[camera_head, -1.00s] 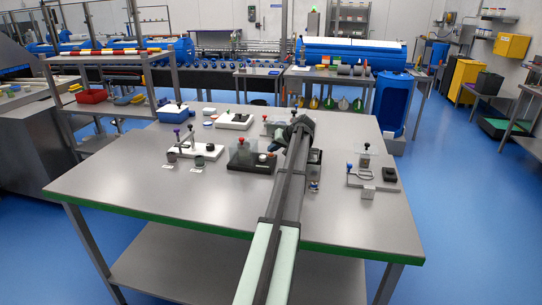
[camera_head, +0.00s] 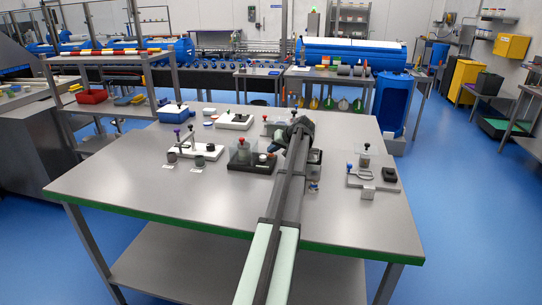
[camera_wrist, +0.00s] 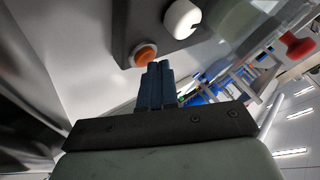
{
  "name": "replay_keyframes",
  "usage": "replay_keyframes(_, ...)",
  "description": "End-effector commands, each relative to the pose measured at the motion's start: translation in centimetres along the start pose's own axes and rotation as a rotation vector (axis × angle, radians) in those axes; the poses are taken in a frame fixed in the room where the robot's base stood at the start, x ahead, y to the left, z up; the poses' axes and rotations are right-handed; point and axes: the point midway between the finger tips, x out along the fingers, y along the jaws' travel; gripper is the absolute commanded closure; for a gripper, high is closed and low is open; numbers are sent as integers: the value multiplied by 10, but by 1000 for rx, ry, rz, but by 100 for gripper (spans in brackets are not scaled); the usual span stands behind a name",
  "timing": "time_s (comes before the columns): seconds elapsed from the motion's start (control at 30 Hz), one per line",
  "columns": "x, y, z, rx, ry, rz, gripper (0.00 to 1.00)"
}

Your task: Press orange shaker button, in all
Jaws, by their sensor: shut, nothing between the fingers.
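The orange button (camera_wrist: 145,54) is round, in a pale ring on the dark base (camera_wrist: 150,25) of the shaker in the wrist view. My gripper (camera_wrist: 158,66) is shut and empty. Its blue fingertips are right beside the button in that view; I cannot tell whether they touch it. A white knob (camera_wrist: 181,18) is on the same base. In the head view the shaker's dark base (camera_head: 246,168) stands near the table's middle, with a clear box on it. My gripper (camera_head: 276,147) is over its right side, and I cannot make out the button there.
A white stand with small cups (camera_head: 207,150) is left of the shaker. Another white device (camera_head: 234,120) is behind it. A grey plate with a clear box and a black block (camera_head: 389,174) is to the right. The table's front (camera_head: 180,205) is clear.

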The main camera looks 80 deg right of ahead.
Motion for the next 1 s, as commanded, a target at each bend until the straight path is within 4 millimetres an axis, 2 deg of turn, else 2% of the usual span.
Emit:
replay_keyframes(0.03,3,5,6,5,-9,6,100)
replay_keyframes(0.3,5,8,9,8,-13,7,100)
replay_keyframes(1.0,6,10,13,13,-15,7,100)
